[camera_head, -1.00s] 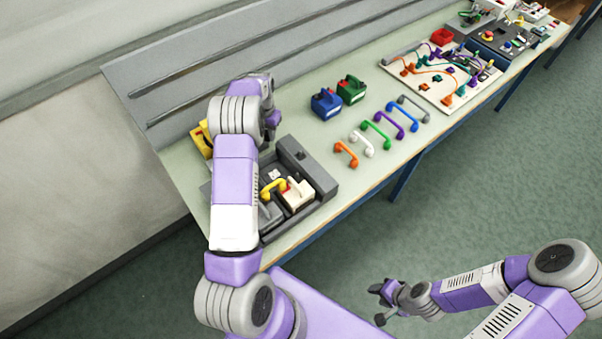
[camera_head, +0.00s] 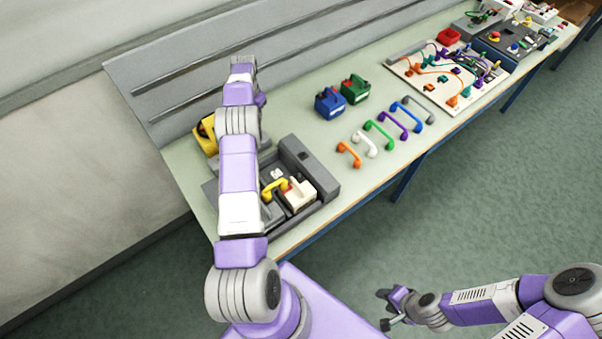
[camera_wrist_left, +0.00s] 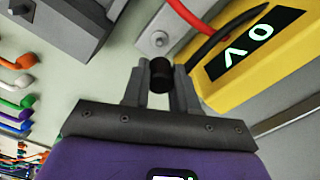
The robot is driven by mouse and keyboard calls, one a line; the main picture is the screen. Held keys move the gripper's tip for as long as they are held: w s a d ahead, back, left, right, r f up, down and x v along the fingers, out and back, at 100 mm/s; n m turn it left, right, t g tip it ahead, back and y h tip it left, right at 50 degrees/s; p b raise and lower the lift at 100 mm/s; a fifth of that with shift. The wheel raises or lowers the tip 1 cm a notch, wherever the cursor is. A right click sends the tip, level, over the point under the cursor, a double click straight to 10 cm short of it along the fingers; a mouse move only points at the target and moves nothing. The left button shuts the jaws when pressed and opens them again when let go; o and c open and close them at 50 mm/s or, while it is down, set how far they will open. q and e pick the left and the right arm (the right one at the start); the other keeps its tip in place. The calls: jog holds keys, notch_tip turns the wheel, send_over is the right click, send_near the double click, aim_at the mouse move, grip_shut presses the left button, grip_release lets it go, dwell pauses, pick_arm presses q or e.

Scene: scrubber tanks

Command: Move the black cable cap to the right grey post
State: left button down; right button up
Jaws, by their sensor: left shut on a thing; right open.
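In the left wrist view my left gripper (camera_wrist_left: 160,82) is shut on the black cable cap (camera_wrist_left: 160,70), a short dark cylinder between the fingertips. A black cable (camera_wrist_left: 218,32) runs from a yellow unit (camera_wrist_left: 250,55) and passes behind the right-hand finger. A grey post (camera_wrist_left: 159,39) stands on a pale grey block just beyond the fingertips, apart from the cap. Another grey post (camera_wrist_left: 20,8) stands on a darker block at top left. In the head view the left fingers and cap are hidden. My right gripper (camera_head: 387,308) is open and empty, off the bench.
A dark grey tray (camera_head: 322,180) holds a cream unit (camera_head: 299,196) and a yellow handle (camera_head: 273,188). Blue (camera_head: 329,104) and green (camera_head: 355,90) units and several coloured handles stand to the right. A red cable (camera_wrist_left: 190,15) passes near the cap. The ribbed wall borders the back.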

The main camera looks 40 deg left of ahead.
pick_arm(q)
jog(key=shift+w+d, duration=0.1)
jog(key=shift+f+b, duration=2.4)
jog(key=shift+f, duration=1.15)
jog(key=shift+f, duration=0.1)
jog(key=shift+f+b, duration=0.95)
jog(key=shift+c, duration=1.6)
grip_release()
